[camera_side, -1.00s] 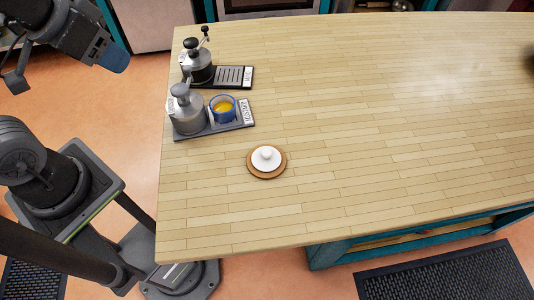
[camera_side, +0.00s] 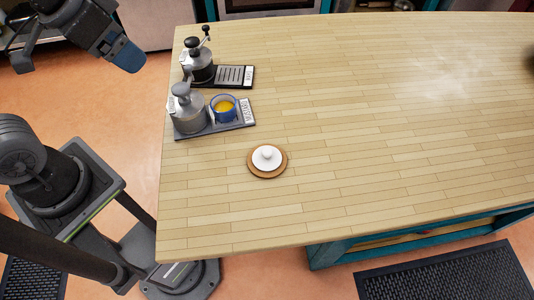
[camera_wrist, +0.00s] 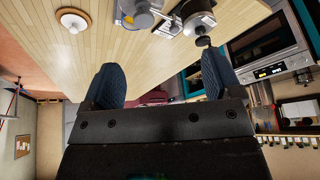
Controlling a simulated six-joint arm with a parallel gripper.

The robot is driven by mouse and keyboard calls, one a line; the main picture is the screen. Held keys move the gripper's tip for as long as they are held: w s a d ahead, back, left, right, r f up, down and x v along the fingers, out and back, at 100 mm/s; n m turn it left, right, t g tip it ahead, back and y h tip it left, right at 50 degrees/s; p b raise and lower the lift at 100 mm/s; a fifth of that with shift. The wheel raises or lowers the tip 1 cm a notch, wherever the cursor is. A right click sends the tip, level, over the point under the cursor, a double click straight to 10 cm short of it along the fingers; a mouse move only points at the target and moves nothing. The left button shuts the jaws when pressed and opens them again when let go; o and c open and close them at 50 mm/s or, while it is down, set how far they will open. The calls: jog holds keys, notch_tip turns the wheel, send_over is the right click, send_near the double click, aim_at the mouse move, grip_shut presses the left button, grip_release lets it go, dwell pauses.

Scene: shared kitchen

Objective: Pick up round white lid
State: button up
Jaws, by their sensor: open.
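The round white lid (camera_side: 267,154) with a small knob lies on a round brown wooden coaster (camera_side: 256,173) near the front left of the wooden counter. In the wrist view the lid (camera_wrist: 73,21) shows at the top left, well away from my fingers. My gripper (camera_wrist: 160,85) has its two blue-tipped fingers spread apart with nothing between them. In the side view my gripper (camera_side: 128,56) is at the upper left, off the counter's left edge and far from the lid.
A grey grinder (camera_side: 187,112) and a blue cup (camera_side: 223,108) with yellow contents stand on a labelled dark tray (camera_side: 240,120) behind the lid. Another grinder (camera_side: 198,66) stands on a second tray (camera_side: 234,76) farther back. The counter (camera_side: 390,120) right of the lid is clear.

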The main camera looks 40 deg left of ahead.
jog(key=w+d+m+g, duration=0.2)
jog(key=w+d+m, duration=0.2)
jog(key=d, duration=0.1)
jog(key=m+g+y, duration=0.2)
jog(key=m+g, duration=0.1)
jog(key=m, duration=1)
send_over(267, 151)
jog(key=d, duration=0.3)
notch_tip(267, 151, down, 7)
jog(key=a+f, duration=0.1)
jog(key=f, duration=0.3)
jog(key=a+f, duration=0.1)
jog(key=f, duration=0.3)
jog(key=a+f, duration=0.1)
jog(key=f, duration=0.3)
jog(key=shift+f, duration=0.3)
